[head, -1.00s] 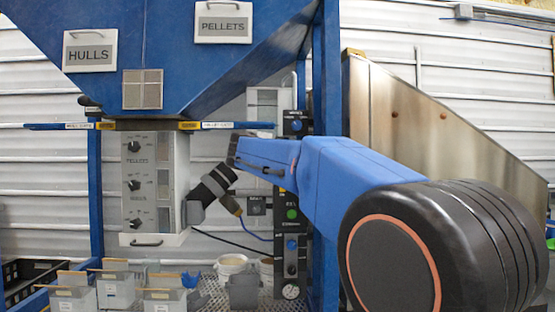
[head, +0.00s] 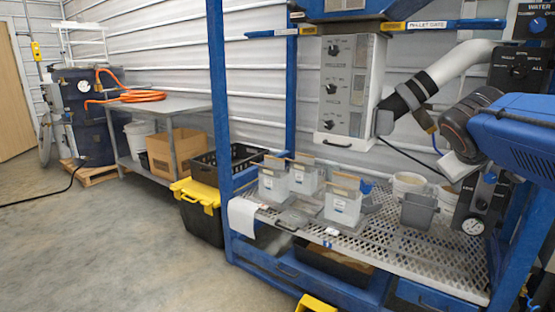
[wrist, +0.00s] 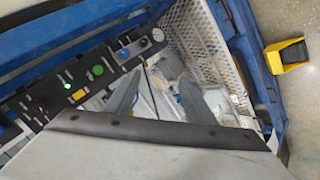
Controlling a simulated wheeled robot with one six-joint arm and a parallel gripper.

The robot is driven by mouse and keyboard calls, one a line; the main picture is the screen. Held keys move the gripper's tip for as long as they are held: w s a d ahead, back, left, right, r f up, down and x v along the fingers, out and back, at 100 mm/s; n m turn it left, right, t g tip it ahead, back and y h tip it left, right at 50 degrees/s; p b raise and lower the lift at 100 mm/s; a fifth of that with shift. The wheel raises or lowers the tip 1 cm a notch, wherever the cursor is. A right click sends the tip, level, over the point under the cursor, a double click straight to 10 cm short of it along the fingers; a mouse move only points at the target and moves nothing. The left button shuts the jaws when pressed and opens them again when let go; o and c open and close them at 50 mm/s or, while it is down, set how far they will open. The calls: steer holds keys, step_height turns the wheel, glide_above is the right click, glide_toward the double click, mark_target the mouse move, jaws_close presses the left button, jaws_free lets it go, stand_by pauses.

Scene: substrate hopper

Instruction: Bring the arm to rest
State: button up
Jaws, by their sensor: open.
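My arm (head: 515,135) reaches in from the right edge of the head view, its blue link and dark joint in front of the hopper frame's right side. A pale part hangs below the dark joint. My gripper's fingers are not clear in the head view. In the wrist view my gripper (wrist: 162,80) shows two grey fingers spread apart, with nothing held between them. Beyond them lie a control panel (wrist: 75,85) with a lit green button and the perforated shelf (wrist: 200,40).
The blue frame's front post (head: 217,90) and mesh shelf (head: 430,262) stand near my arm. White tubs (head: 342,207) and a grey bucket (head: 419,211) sit on the shelf. A yellow-lidded black bin (head: 200,210) stands left of the frame.

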steer(key=s+a+f+m+g+y, duration=0.1)
steer(key=s+a+f+y, duration=0.2)
steer(key=s+a+f, duration=0.5)
steer(key=s+a+f+g+y, duration=0.1)
steer(key=s+a+f+y, duration=0.3)
steer(key=s+a+f, duration=0.5)
step_height(320, 180, down, 6)
steer(key=shift+s+a+r+m, duration=0.1)
steer(key=shift+s+a+m, duration=0.2)
steer(key=shift+s+m, duration=0.15)
